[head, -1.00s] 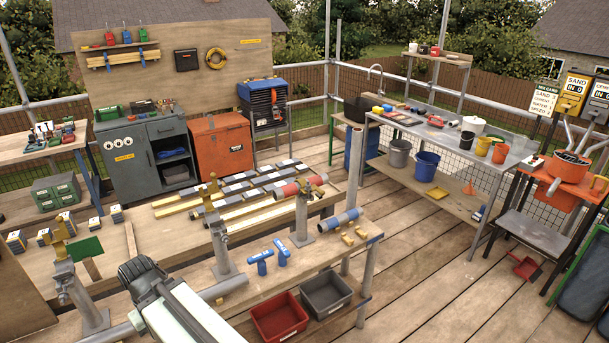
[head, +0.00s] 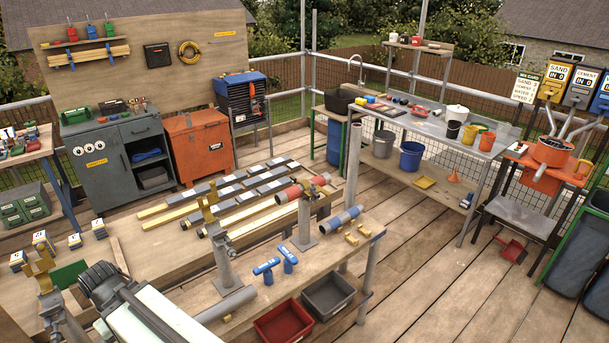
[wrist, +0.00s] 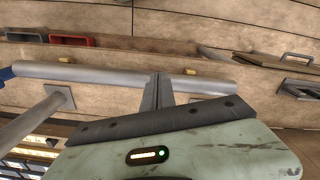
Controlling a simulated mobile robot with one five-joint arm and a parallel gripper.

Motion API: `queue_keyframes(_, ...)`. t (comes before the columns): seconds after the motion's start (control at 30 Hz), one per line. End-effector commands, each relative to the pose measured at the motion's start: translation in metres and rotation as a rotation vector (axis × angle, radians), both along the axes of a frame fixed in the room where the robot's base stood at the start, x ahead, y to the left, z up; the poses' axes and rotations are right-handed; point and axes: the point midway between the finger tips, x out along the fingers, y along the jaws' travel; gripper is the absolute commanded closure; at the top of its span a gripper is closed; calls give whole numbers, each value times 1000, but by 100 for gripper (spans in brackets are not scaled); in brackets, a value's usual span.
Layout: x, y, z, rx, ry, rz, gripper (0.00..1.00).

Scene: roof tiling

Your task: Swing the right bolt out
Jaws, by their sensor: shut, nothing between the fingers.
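No coupler bolt is clear in the wrist view. In the head view, my pale arm covers the lower left.
A blue-sleeved tube (head: 341,219) is farther right. A red bin (head: 282,322) and grey bin (head: 327,297) sit below. The deck to the right is mostly clear.

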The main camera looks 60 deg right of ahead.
Motion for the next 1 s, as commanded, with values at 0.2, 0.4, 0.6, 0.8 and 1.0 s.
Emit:
queue_keyframes(0.2, 2, 0, 30, 0, -6, 0, 100)
queue_keyframes(0.4, 13, -6, 123, 3, -32, -6, 100)
queue_keyframes(0.6, 29, -29, 187, 14, -66, -31, 100)
queue_keyframes(0.8, 60, -106, 237, 39, -132, -96, 100)
queue_keyframes(1.0, 74, -230, 240, 58, -220, -188, 100)
